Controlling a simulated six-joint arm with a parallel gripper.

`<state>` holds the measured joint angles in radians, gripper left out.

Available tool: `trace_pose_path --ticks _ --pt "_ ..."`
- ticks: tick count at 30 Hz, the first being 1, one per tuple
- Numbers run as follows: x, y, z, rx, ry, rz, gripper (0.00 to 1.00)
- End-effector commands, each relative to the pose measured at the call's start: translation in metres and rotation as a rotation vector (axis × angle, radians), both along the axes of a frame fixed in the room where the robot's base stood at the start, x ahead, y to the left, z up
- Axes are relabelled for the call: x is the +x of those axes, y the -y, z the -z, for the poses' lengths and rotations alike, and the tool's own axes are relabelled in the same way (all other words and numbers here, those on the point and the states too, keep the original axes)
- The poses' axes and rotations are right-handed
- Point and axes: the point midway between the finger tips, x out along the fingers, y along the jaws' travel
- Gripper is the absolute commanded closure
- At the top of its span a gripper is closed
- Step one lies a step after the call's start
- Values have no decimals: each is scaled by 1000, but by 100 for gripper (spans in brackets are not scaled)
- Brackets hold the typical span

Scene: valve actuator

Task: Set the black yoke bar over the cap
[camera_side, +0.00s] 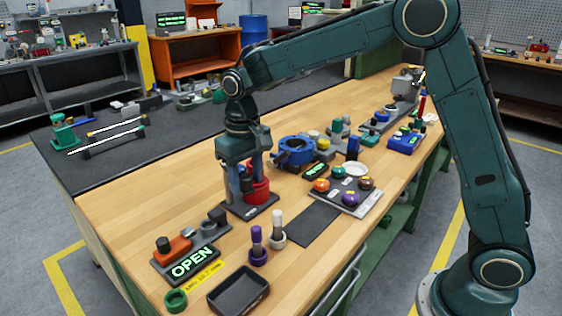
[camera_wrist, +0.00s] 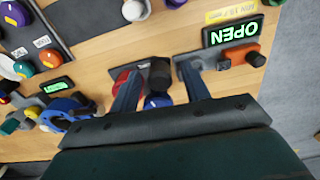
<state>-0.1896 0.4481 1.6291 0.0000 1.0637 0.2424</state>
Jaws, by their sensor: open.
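My gripper (camera_wrist: 160,88) points down and is open, its two fingers spread apart. In the side view my gripper (camera_side: 248,182) is over a dark base plate (camera_side: 250,208) that carries a red cylindrical part (camera_side: 259,190). In the wrist view a black round-ended part (camera_wrist: 160,72) shows between the fingers, with a blue piece (camera_wrist: 158,101) beside it. I cannot tell whether the black part is the yoke bar or whether the fingers touch it. The red part (camera_wrist: 121,76) is beside one finger. The cap is not clearly identifiable; my gripper hides much of this assembly.
A lit OPEN sign (camera_side: 193,264), a dark tray (camera_side: 239,290) and a purple-based peg (camera_side: 257,246) are in front. A blue ring-shaped part (camera_side: 293,152) and a button panel (camera_side: 345,196) are to the right.

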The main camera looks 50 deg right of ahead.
Motion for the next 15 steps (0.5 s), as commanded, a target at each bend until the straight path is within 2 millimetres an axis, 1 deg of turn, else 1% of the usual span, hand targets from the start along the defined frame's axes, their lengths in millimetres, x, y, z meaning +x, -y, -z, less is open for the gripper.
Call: trace_pose_path --ticks 8,11,15 --pt "0 0 1 0 0 0 54" --pt "0 0 1 0 0 0 71" --pt "0 0 1 0 -1 0 99"
